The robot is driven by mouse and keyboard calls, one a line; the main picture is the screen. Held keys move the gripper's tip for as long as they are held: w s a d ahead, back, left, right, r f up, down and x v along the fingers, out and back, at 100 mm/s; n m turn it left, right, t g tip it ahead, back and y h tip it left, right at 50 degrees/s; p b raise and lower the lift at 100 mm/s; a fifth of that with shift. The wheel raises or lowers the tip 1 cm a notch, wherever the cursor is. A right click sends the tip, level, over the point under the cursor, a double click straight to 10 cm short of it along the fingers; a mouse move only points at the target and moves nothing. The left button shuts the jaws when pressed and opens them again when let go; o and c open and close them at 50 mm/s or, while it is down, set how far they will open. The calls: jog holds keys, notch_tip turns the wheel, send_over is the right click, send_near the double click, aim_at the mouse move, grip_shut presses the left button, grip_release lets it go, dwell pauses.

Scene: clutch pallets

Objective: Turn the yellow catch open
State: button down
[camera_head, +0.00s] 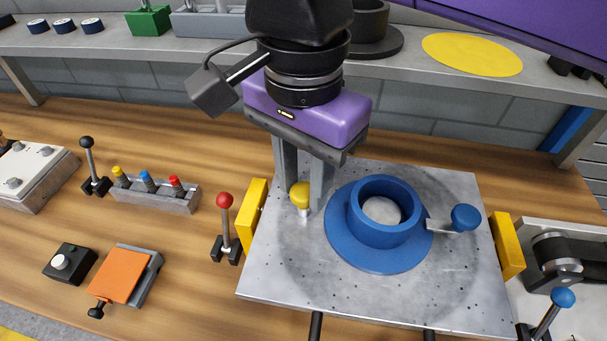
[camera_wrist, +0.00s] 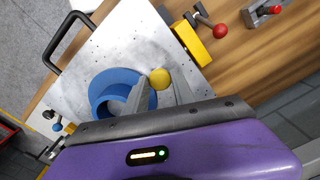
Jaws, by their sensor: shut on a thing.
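The yellow catch shows as a round yellow knob (camera_head: 300,194) on a short pale stem, at the left side of the blue ring fixture (camera_head: 367,262) on the metal plate (camera_head: 285,277). My gripper (camera_head: 306,200) points down over the plate, its two grey fingers shut on the yellow knob. In the wrist view the yellow knob (camera_wrist: 160,78) sits between the fingertips, beside the blue ring (camera_wrist: 104,90). The fingers partly hide the knob and its stem, so the catch's full angle cannot be told. A blue-knobbed catch (camera_head: 465,217) sticks out at the ring's right side.
Yellow blocks (camera_head: 251,219) and (camera_head: 508,247) flank the plate. A red-knobbed lever (camera_head: 225,220) stands left of it, and a blue-knobbed lever (camera_head: 561,302) at lower right. A grey shelf (camera_head: 230,42) runs behind. The plate's front is clear.

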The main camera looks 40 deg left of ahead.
aim_at(303, 191)
jog(key=shift+n, duration=0.5)
jog(key=c, duration=1.1)
grip_release()
jog(key=shift+o, duration=0.2)
jog(key=shift+r, duration=3.95)
